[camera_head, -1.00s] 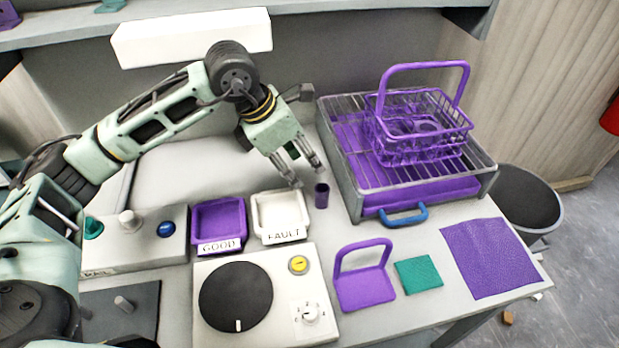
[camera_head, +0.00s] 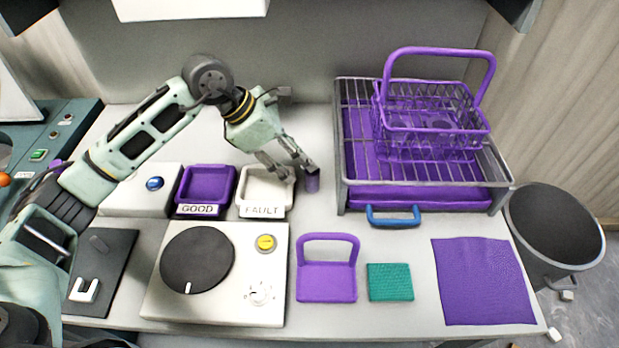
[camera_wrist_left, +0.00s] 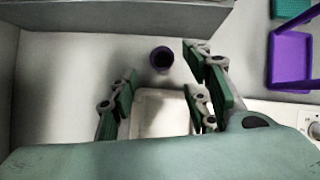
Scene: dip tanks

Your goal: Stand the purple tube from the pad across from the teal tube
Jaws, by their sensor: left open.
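A short dark purple tube (camera_head: 312,181) stands upright on the white table, just right of the FAULT tray. My left gripper (camera_head: 289,174) is open and empty, with its fingers pointing down beside the tube and partly overlapping it in the head view. In the left wrist view the tube (camera_wrist_left: 161,59) shows its round dark top between the spread fingers (camera_wrist_left: 163,90), and I see no finger closed on it. I cannot make out a teal tube. A purple basket (camera_head: 432,120) on the wire rack holds items too indistinct to tell. My right gripper is out of view.
The FAULT tray (camera_head: 262,211) and GOOD tray (camera_head: 199,210) sit left of the tube. The wire rack (camera_head: 497,166) stands right. In front are a dial unit (camera_head: 272,290), purple holder (camera_head: 327,283), teal pad (camera_head: 390,282) and purple mat (camera_head: 485,282). A bin (camera_head: 556,235) stands right.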

